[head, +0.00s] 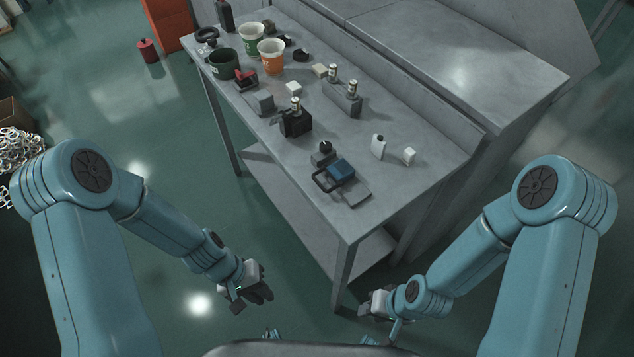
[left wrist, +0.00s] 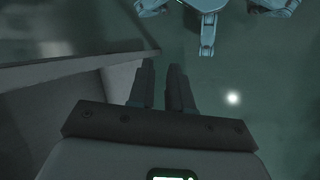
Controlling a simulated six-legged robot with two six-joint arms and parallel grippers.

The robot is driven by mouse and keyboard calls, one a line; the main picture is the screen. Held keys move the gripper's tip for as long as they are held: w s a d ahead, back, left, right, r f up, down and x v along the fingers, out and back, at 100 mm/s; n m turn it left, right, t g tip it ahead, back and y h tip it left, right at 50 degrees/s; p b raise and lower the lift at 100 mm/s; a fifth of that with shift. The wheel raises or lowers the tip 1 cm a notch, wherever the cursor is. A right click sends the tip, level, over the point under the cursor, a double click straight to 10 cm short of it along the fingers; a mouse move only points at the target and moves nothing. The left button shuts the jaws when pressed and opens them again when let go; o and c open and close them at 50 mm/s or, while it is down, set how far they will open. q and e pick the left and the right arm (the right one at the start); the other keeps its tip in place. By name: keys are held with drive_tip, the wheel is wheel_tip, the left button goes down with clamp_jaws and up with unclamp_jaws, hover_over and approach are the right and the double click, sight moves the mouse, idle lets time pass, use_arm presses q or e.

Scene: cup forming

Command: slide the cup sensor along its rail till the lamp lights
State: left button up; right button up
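The table holds a dark grey block with a small light cylinder on top (head: 296,121), and a grey block (head: 345,100) with two similar cylinders. A blue block (head: 341,169) sits on a grey plate with a black handle near the front edge. I cannot tell which part is the cup sensor, its rail or its lamp; no lit lamp shows clearly. My left gripper (head: 251,298) is in front of and below the table, empty; the left wrist view shows its two fingers (left wrist: 160,88) apart. My right gripper (head: 371,308) is also off the table, its fingers too small to read.
Green (head: 252,38), orange (head: 271,54) and dark green (head: 223,64) cups or pots stand at the table's far left end. A grey cabinet (head: 440,50) backs the table (head: 425,185).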

sight(313, 192)
use_arm(q)
drive_tip(key=w+a+r+t+h, duration=0.25)
drive_tip(key=w+r+h, duration=0.25)
drive_tip(key=w+r, duration=0.4)
drive_tip(key=w+a+r+t+h, duration=0.1)
drive_tip(key=w+r+t+h, duration=0.5)
drive_tip(key=r, duration=0.5)
drive_tip(key=w+d+f, duration=0.1)
drive_tip(key=w+d, duration=0.1)
drive_tip(key=d, duration=0.3)
drive_tip(key=w+d+f+g+p, duration=0.1)
drive_tip(key=d, duration=0.4)
drive_tip(key=w+d+f+g+y+p, duration=0.1)
drive_tip(key=w+d, duration=0.1)
drive_tip(key=d, duration=0.2)
drive_tip(key=shift+w+d+f+n+g, duration=0.2)
drive_tip(key=shift+w+d+n+g, duration=0.1)
drive_tip(key=shift+d+n, duration=0.1)
drive_tip(key=shift+c, duration=0.3)
clamp_jaws()
drive_tip(key=shift+f, duration=0.1)
